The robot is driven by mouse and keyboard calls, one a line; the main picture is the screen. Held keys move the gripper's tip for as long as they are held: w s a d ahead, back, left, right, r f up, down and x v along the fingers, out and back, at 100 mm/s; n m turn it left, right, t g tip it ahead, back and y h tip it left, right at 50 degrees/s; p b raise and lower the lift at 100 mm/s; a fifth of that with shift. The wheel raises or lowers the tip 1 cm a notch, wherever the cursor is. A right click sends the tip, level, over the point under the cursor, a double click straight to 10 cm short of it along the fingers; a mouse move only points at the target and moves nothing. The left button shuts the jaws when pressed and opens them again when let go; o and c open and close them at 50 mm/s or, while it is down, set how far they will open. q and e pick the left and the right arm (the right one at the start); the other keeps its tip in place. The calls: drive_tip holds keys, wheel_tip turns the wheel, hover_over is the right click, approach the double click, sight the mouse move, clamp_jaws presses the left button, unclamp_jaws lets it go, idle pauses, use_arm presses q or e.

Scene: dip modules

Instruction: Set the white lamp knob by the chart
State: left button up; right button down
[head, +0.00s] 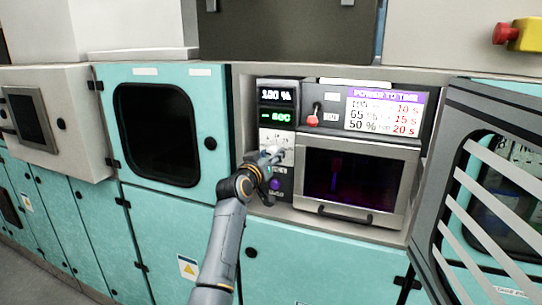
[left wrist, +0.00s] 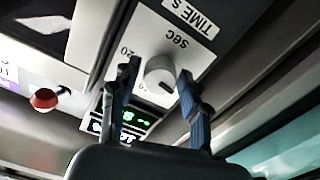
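The white knob (left wrist: 160,74) sits on a light plate marked "TIME S" and "SEC", seen upside down in the left wrist view. My left gripper (left wrist: 158,80) has one finger on each side of it, with small gaps seeming to remain. The chart (head: 385,111), headed "POWER TO TIME", pairs what looks like 100% with 10 s, 65% with 15 s and 50% with 20 s. The display (head: 276,105) reads about 100 % above dashes and "SEC". My right gripper is out of view.
A red-tipped lever (head: 312,119) stands between the display and chart. Below the chart is a dark-windowed door (head: 352,180) with a handle (head: 345,213). A purple button (head: 275,184) is below my gripper. An open grey barred door (head: 480,190) stands at the right.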

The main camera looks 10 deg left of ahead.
use_arm(q)
drive_tip(key=c, duration=0.7)
drive_tip(key=shift+m, duration=0.3)
drive_tip(key=m+b, duration=0.1)
drive_tip(key=m, duration=0.1)
drive_tip(key=shift+f+m, duration=0.1)
drive_tip(key=shift+m, duration=0.2)
drive_tip(key=m, duration=0.8)
drive_tip(key=shift+r+p, duration=0.2)
drive_tip(key=shift+p, duration=0.15)
drive_tip(key=shift+f+m+p, duration=0.1)
drive_tip(key=shift+m+p, duration=0.8)
drive_tip(key=shift+m, duration=1.4)
